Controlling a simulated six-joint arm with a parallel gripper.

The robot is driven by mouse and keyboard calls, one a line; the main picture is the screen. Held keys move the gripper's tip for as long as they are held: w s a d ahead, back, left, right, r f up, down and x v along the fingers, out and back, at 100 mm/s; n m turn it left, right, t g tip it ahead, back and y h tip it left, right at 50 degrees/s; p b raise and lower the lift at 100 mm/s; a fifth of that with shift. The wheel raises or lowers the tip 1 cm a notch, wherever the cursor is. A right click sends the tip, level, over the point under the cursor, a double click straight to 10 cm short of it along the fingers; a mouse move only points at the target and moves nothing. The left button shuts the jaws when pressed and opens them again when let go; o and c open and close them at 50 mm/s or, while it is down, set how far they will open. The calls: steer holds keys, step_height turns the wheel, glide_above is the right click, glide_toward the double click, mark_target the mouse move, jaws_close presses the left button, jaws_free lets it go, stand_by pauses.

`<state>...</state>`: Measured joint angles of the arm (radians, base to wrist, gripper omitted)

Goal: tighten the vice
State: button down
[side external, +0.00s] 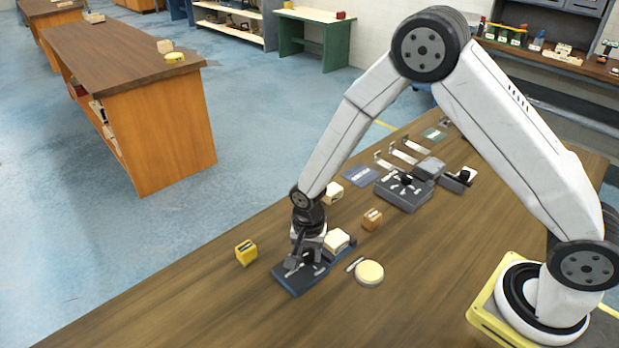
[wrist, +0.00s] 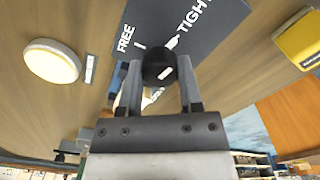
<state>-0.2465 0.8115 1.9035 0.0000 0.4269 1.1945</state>
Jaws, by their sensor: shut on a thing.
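The vice's dark blue base plate (side external: 292,279) lies on the wooden bench, with a pale block (side external: 337,240) at its far right end. In the wrist view its panel (wrist: 205,14) reads FREE on the left and TIGHT on the right, with white marks beside the words. A round black knob (wrist: 158,62) with a white line on it sits below these words. My gripper (wrist: 158,80) has a finger on each side of the knob and is shut on it. In the side view my gripper (side external: 306,246) is low over the plate and hides the knob.
A cream disc (side external: 369,272) lies right of the vice and a yellow block (side external: 246,252) left of it. A small orange-brown block (side external: 372,219) and a dark fixture (side external: 404,190) stand farther back. The bench front (side external: 200,315) is clear.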

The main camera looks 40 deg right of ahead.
mark_target(309, 253)
stand_by(0.4)
steer(key=shift+c, duration=1.3)
jaws_free()
steer(key=shift+r, duration=3.9)
steer(key=shift+r, duration=0.1)
steer(key=s+d+r+n+t, duration=0.2)
steer(key=s+d+r+n, duration=0.5)
steer(key=s+d+n, duration=0.3)
steer(key=shift+s+r+n+t, duration=0.15)
steer(key=shift+s+n+t, duration=0.2)
steer(key=shift+s, duration=0.85)
